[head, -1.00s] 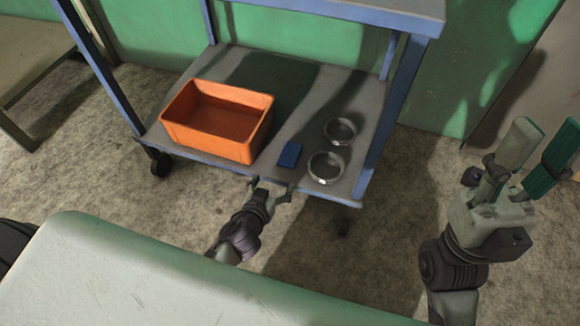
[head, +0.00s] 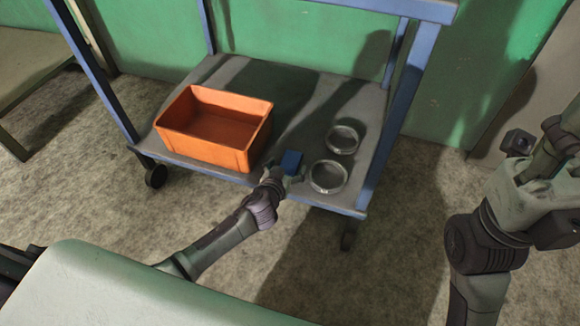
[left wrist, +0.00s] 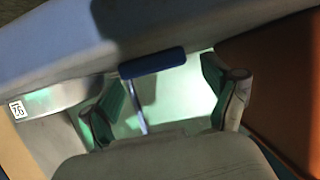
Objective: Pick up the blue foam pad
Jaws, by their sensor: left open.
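The blue foam pad (head: 292,160) is on the grey lower shelf (head: 345,100) of the cart, between the orange crate and two round metal dishes. My left gripper (head: 285,174) is open at the pad's near side, at the shelf's front edge. In the left wrist view the pad (left wrist: 152,62) shows as a dark blue bar ahead of the gap between the open fingers (left wrist: 168,108). I cannot tell whether the fingers touch it. My right gripper (head: 545,165) is at the right edge of the head view, partly cut off and away from the cart.
The orange crate (head: 218,148) stands close left of the pad. Two round metal dishes (head: 328,176) and (head: 342,139) lie close right. Blue cart posts (head: 388,125) and the upper shelf (head: 405,8) frame the space. The back of the lower shelf is clear.

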